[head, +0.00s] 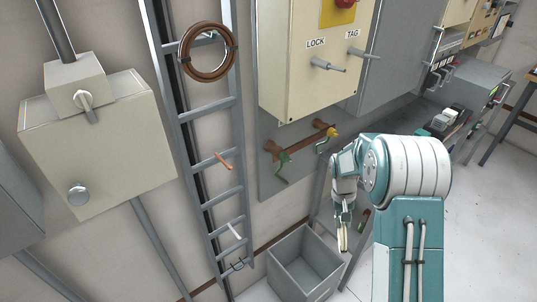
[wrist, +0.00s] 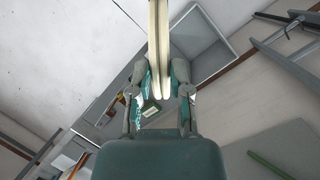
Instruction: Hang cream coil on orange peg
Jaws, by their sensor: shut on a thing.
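My gripper (head: 344,212) is in the head view at lower middle right, pointing down. It is shut on the cream coil (head: 343,240), which shows as a narrow pale strip there. In the wrist view the cream coil (wrist: 159,40) is edge-on between the two fingers (wrist: 160,80) and runs out of the top of the picture. The orange peg (head: 225,161) sticks out from the grey ladder rack (head: 208,108) at left of centre, bare. It is well to the left of my gripper and higher in the picture.
A brown coil (head: 207,78) hangs higher on the ladder rack. A white peg (head: 235,231) is below the orange one. An open grey bin (head: 284,277) stands on the floor between rack and arm. A cream cabinet (head: 300,80) and brown bar with green and yellow hooks (head: 300,137) are behind.

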